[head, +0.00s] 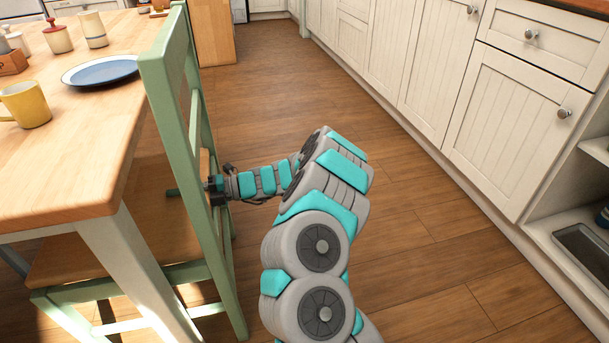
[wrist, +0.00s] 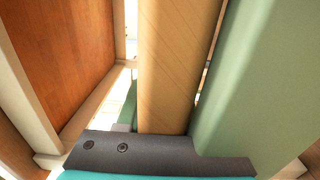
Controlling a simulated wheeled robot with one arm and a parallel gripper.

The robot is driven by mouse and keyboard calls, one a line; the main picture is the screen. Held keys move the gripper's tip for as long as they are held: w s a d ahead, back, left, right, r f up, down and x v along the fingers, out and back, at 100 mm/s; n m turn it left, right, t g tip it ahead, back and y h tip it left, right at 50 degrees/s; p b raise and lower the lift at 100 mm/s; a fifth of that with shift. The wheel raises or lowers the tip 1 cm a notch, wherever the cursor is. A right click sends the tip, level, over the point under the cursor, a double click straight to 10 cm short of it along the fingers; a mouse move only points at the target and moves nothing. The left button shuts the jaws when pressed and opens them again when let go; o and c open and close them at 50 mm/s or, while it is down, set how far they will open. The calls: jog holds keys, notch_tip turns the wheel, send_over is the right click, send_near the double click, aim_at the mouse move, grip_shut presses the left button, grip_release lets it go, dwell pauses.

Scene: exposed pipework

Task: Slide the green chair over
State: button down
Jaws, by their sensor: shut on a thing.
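The green chair (head: 165,85) stands at the right side of the wooden table (head: 85,185), its wooden seat (head: 150,240) partly under the tabletop. Its tall green back faces the aisle. My gripper (head: 212,188) reaches from the right and is shut on the chair's back, below tabletop height. In the wrist view the green chair post (wrist: 245,80) fills the right side, beside a wood-coloured bar (wrist: 178,65). A dark gripper part (wrist: 160,152) crosses the bottom there; the exact contact is hidden.
The table holds a yellow mug (head: 25,105), a blue plate (head: 100,71) and several jars. White cabinets (head: 520,130) line the right side, with an open shelf (head: 575,240) nearer. The wooden floor (head: 290,75) between them is clear.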

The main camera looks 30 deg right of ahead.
jog(key=shift+s+a+f, duration=0.2)
jog(key=shift+a+f, duration=0.15)
jog(key=shift+f, duration=0.05)
jog(key=c, duration=0.7)
grip_release()
jog(key=shift+c, duration=0.2)
jog(key=shift+o, duration=1.3)
jog(key=shift+w+r, duration=0.1)
jog(key=shift+r, duration=0.1)
jog(key=shift+r+p, duration=0.1)
jog(key=shift+p, duration=0.2)
jog(key=shift+d, duration=0.1)
jog(key=shift+r, duration=0.1)
jog(key=shift+d+r+p, duration=0.1)
jog(key=shift+d+p, duration=0.25)
jog(key=shift+p, duration=0.05)
jog(key=p+v, duration=0.7)
jog(key=v, duration=0.4)
jog(key=shift+d, duration=0.3)
